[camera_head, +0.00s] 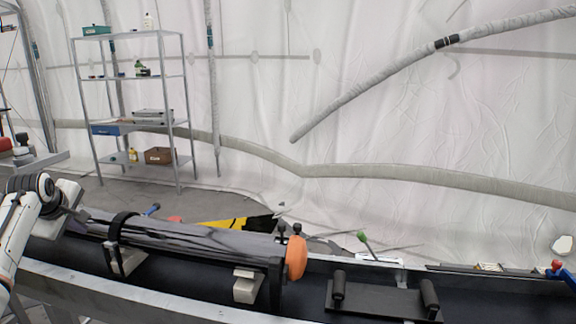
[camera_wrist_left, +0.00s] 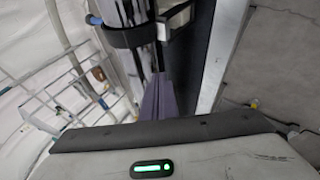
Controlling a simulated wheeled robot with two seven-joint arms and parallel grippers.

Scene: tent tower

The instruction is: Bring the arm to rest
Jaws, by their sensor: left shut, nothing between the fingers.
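My left arm (camera_head: 38,205) comes in at the left edge of the head view, beside the left end of the bench. My left gripper (camera_head: 84,216) is shut and empty, close to the left end of a long grey bundle (camera_head: 190,238); I cannot tell whether it touches it. In the left wrist view the gripper (camera_wrist_left: 160,98) shows as a narrow closed shape pointing toward the bundle and its black strap (camera_wrist_left: 128,38). My right gripper is not in view.
The bundle, with an orange end cap (camera_head: 296,258), lies on supports on a dark bench (camera_head: 300,300). A black cradle (camera_head: 382,300) and a green-handled tool (camera_head: 364,240) are to its right. A metal shelf (camera_head: 132,76) stands at the back left.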

